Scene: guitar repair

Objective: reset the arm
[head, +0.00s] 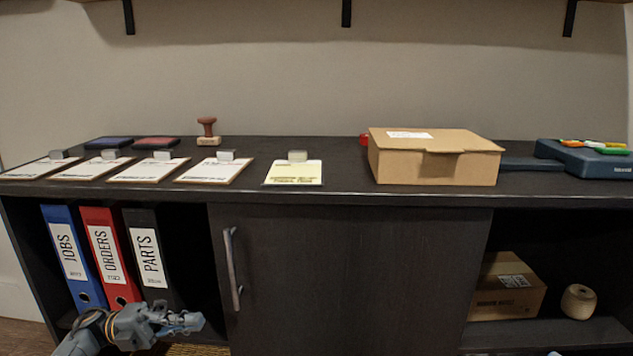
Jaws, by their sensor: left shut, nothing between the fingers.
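My left gripper (185,324) is at the lower left of the head view, in front of the lower shelf with the binders. Its fingers are together and hold nothing. It points to the right, below the parts binder (150,255) and left of the cabinet door's handle (232,268). My right gripper is not in view.
A dark cabinet (350,270) spans the view. Its top holds several clipboards (212,171), a wooden stamp (208,131), ink pads and a cardboard box (433,165). Blue and red binders (68,255) stand at left. A smaller box (505,295) sits lower right.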

